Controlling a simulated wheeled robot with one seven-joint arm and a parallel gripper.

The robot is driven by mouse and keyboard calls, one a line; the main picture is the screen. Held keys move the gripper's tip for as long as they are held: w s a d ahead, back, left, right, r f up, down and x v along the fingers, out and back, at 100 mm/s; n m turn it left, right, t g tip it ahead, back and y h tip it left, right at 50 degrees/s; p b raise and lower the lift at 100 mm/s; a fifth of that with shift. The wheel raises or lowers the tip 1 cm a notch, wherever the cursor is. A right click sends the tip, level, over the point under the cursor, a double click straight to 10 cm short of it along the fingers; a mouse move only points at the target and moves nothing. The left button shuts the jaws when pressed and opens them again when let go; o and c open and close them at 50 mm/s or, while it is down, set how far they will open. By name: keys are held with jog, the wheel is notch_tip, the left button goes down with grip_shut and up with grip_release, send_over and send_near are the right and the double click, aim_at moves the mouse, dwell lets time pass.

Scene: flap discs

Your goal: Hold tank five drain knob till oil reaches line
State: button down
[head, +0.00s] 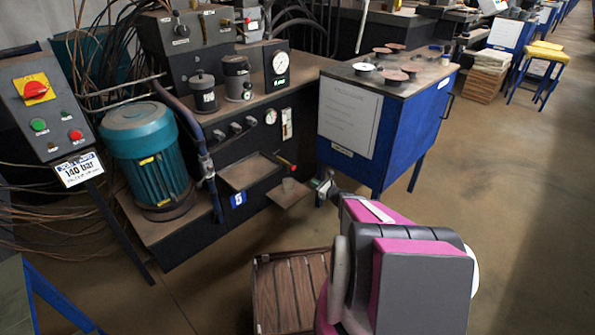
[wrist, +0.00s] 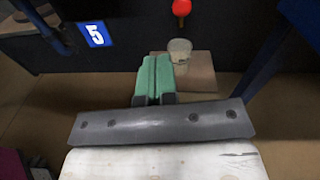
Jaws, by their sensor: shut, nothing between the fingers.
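The dark tank unit carries a blue label with a white 5 (wrist: 95,34), and the label also shows in the head view (head: 238,199). A red knob (wrist: 181,7) sits on the tank front, small in the head view (head: 293,168).
A blue cabinet (head: 385,145) with discs on top stands right of the tank, its leg close to my gripper. A teal motor (head: 146,155) and a switch panel (head: 45,105) are at left. A wooden crate (head: 290,290) lies beside my arm. Floor at right is clear.

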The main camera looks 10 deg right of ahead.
aim_at(294, 169)
jog(key=shift+w+d+f+m+t+h, duration=0.15)
jog(key=shift+w+d+f+m+t, duration=0.2)
jog(key=shift+d+m, duration=0.15)
jog(key=shift+w+d+f+m+t+h, duration=0.15)
jog(key=shift+w+d+f+m+t, duration=0.15)
jog(key=shift+d+m, duration=0.2)
jog(key=x, duration=1.4)
